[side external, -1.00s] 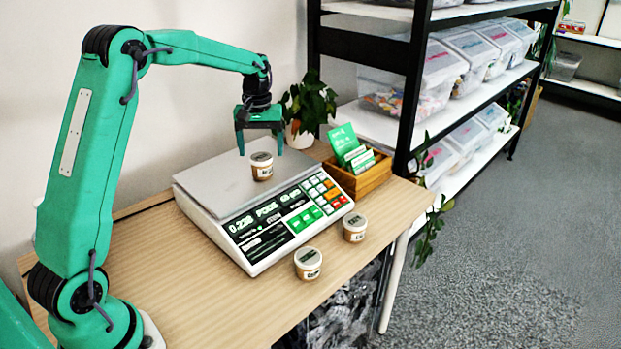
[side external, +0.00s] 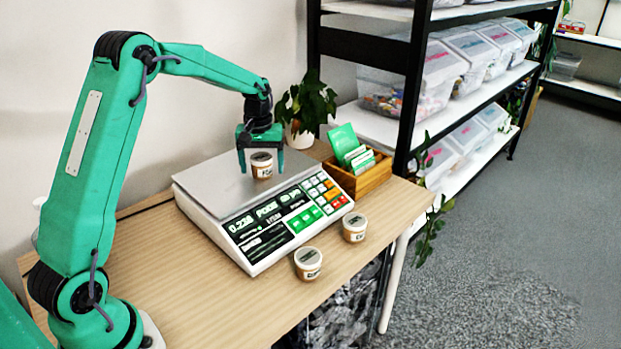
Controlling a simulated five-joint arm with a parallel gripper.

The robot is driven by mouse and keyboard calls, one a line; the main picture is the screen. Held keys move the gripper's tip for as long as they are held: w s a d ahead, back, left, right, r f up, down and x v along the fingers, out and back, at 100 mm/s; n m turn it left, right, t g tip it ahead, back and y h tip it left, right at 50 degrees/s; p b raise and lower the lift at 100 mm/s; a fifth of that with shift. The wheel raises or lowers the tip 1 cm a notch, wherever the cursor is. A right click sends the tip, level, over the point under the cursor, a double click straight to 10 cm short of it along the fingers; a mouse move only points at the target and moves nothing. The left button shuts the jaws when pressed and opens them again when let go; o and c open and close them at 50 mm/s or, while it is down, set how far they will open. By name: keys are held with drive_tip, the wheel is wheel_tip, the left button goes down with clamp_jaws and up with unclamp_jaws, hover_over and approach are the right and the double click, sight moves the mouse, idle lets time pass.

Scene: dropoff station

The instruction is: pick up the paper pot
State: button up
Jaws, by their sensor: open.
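A small paper pot (side external: 262,170) with a dark-topped lid and a printed label stands upright on the metal plate of the scale (side external: 205,183). My gripper (side external: 261,168) points down over this pot with its jaws open. One finger is on each side of the pot, and the fingertips reach down to about the pot's height. Whether a finger touches the pot cannot be told. Two similar pots stand on the table in front of the scale, one at the front (side external: 308,264) and one farther right (side external: 354,228).
A wooden box (side external: 372,178) with green packets stands right of the scale, and a potted plant (side external: 306,102) stands behind it. A black-framed shelf (side external: 412,90) with clear bins rises at the right. The wooden table (side external: 180,290) is clear at the front left.

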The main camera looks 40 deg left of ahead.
sight(263, 158)
drive_tip(key=c, duration=1.3)
drive_tip(key=shift+r, duration=0.2)
drive_tip(key=shift+r, duration=0.6)
drive_tip(key=r, duration=0.3)
drive_tip(key=shift+d+r, duration=0.1)
drive_tip(key=shift+d, duration=0.3)
drive_tip(key=s+d+r, duration=0.2)
drive_tip(key=d+r, duration=0.4)
drive_tip(key=d, duration=0.4)
drive_tip(key=shift+s+d+r, duration=0.15)
drive_tip(key=shift+s+d, duration=0.05)
drive_tip(key=shift+d, duration=0.15)
